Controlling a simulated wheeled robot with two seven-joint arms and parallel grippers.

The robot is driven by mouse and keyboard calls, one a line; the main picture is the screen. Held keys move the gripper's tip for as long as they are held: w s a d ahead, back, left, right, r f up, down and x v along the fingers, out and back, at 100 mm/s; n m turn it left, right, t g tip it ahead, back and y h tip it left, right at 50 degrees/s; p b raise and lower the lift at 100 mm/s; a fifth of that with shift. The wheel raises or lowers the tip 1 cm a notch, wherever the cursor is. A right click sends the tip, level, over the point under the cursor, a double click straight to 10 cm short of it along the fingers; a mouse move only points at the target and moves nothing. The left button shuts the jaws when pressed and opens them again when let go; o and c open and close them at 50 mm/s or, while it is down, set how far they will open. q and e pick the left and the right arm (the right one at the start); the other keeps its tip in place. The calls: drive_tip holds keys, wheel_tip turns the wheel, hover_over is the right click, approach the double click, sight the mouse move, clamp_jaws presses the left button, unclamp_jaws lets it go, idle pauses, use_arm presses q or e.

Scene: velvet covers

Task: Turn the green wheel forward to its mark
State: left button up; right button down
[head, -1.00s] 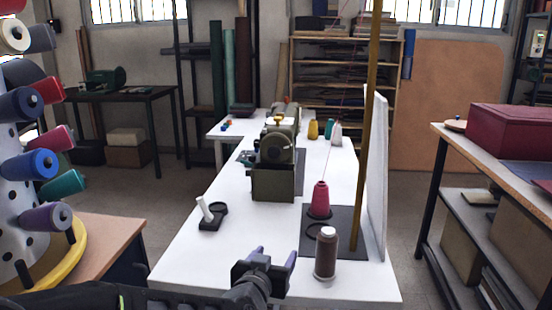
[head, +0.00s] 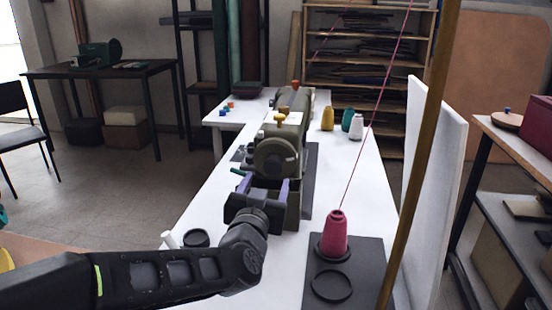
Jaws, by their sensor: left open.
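An olive-green sewing machine (head: 290,130) stands on the white table, its round green wheel (head: 274,160) facing me. A small pale patch shows near the wheel's right rim; I cannot tell whether it is the mark. My left gripper (head: 264,184) is open, with its two purple-grey fingers apart and pointing at the wheel from the near side. It covers the area below the wheel and part of the machine's base; I cannot tell whether the fingers touch the wheel. My right gripper is not in view.
A red thread cone (head: 334,234) stands on a dark mat (head: 365,262), its thread running up right. A brass-coloured pole (head: 425,150) and white panel (head: 436,180) stand on the right. Yellow (head: 327,120) and white spools (head: 356,128) stand behind.

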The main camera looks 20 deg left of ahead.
sight(272, 169)
use_arm(q)
drive_tip(key=shift+s+r, duration=0.1)
drive_tip(key=shift+s, duration=0.05)
drive_tip(key=shift+x, duration=3.95)
drive_tip(key=shift+c, duration=0.2)
drive_tip(key=c, duration=1.3)
drive_tip(key=shift+b, duration=0.4)
